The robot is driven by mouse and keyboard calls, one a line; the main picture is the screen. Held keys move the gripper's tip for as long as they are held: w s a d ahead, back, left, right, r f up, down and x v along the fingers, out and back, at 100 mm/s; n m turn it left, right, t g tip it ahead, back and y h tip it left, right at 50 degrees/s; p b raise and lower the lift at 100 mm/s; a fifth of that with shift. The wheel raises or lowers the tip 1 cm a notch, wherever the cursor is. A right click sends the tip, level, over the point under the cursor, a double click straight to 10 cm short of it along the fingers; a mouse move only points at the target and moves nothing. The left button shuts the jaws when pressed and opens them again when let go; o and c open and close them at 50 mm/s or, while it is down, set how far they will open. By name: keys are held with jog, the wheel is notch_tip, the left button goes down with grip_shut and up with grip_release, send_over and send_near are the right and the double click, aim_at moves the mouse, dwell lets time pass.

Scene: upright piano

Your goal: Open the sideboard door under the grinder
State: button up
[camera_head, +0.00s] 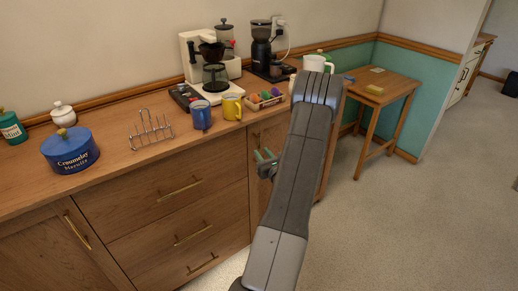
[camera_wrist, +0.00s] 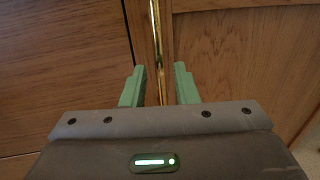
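The dark coffee grinder (camera_head: 261,47) stands at the right end of the wooden sideboard top. Below it is the sideboard door (camera_head: 257,196), right of the drawers and partly hidden by my arm; it looks shut. In the wrist view the door (camera_wrist: 230,70) fills the right side, with its upright brass handle (camera_wrist: 157,45) near its left edge. My gripper (camera_head: 266,158) is at the door front. In the wrist view my gripper (camera_wrist: 159,88) is open, one green finger on each side of the handle, with gaps showing on both sides.
Drawers (camera_head: 176,231) lie left of the door, with dark drawer fronts (camera_wrist: 60,70) in the wrist view. Mugs (camera_head: 201,115), a toast rack (camera_head: 151,132) and a coffee maker (camera_head: 210,62) stand on top. A small wooden table (camera_head: 392,84) stands right. Carpet (camera_head: 410,230) at right is clear.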

aim_at(259, 149)
jog(key=shift+x, duration=1.85)
grip_shut()
